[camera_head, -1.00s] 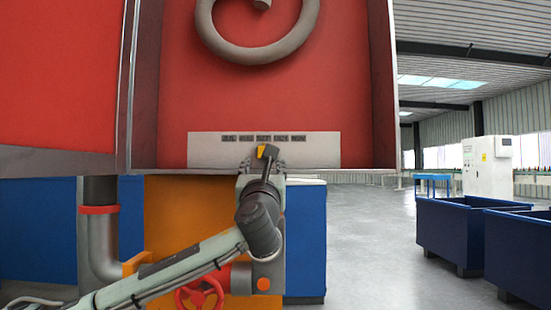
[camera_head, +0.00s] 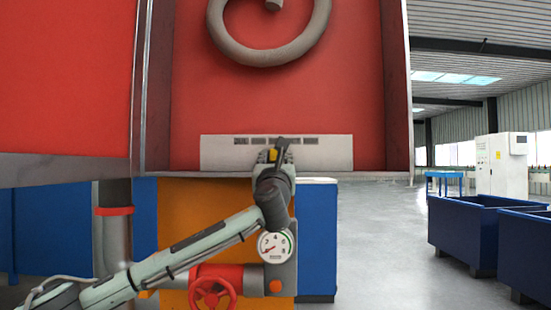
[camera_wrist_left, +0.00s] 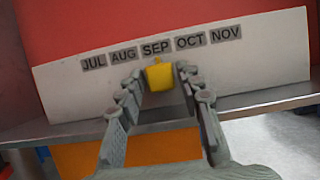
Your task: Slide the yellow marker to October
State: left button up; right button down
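The yellow marker (camera_wrist_left: 160,74) sits just below the SEP label (camera_wrist_left: 156,47) on a pale strip (camera_wrist_left: 265,82). OCT (camera_wrist_left: 190,41) is the label to its right. In the left wrist view my left gripper (camera_wrist_left: 159,72) is open, with one finger on each side of the marker. A gap shows on the left; the right finger is closer, and I cannot tell if it touches. In the head view the marker (camera_head: 273,155) is small and partly covered by my left gripper (camera_head: 275,156), below the strip's row of labels. My right gripper is not in view.
The strip lies at the foot of a red recessed panel (camera_head: 330,95) with a grey coiled pipe (camera_head: 262,55) above. A red valve wheel (camera_head: 215,288) and a gauge (camera_head: 274,246) are below, near my left arm. Blue bins (camera_head: 465,222) stand to the right.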

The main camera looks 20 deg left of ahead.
aim_at(293, 151)
pick_arm(q)
grip_shut()
jog(key=d, duration=0.2)
jog(key=w+d, duration=0.1)
jog(key=d, duration=0.1)
jog(key=shift+w+d, duration=0.15)
jog(key=shift+d, duration=0.1)
jog(key=shift+o, duration=2.1)
grip_release()
jog(key=shift+a, duration=0.1)
jog(key=v, duration=1.2)
